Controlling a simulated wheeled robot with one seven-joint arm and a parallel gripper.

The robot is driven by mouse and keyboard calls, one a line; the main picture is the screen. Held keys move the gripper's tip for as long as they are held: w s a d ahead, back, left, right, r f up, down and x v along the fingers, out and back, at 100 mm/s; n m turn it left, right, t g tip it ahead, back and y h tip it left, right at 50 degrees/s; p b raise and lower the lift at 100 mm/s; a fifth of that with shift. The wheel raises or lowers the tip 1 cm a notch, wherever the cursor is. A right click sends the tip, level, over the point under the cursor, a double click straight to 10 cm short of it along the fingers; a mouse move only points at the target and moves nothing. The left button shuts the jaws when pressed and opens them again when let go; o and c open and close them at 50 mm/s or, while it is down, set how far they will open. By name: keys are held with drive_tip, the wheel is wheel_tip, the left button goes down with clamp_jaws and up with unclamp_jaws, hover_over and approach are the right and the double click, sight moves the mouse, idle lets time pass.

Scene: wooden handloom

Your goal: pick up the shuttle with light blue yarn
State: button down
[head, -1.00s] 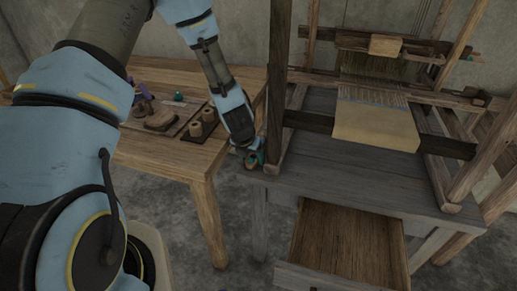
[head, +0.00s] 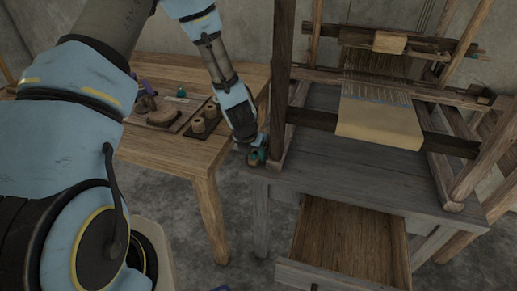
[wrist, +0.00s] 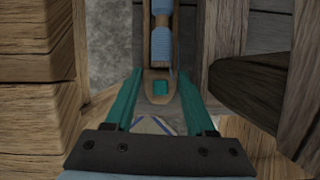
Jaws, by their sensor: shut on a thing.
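The shuttle with light blue yarn (wrist: 161,45) is a narrow wooden piece. In the wrist view it runs from the top edge down between my fingers. My gripper (wrist: 160,84) has teal fingers, one on each side of the shuttle's near end, and is shut on it. In the head view my gripper (head: 257,156) is at the left front corner of the grey loom table (head: 350,168), beside the loom's upright post. The shuttle is small there and mostly hidden by the gripper. I cannot tell whether it touches the tabletop.
The loom's wooden post (head: 281,80) stands close to the right of my gripper. An open, empty drawer (head: 350,245) juts out below. The wooden side table (head: 190,160) on the left holds a tray with spools (head: 198,125). Loom beams crowd both sides in the wrist view.

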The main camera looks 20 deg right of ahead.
drive_tip(key=shift+r, duration=0.2)
drive_tip(key=shift+r+b, duration=0.5)
drive_tip(key=shift+r, duration=1.15)
drive_tip(key=s+a+p, duration=0.8)
drive_tip(key=s+a, duration=0.4)
drive_tip(key=a, duration=0.1)
drive_tip(key=shift+s, duration=0.15)
drive_tip(key=shift+a+f, duration=0.1)
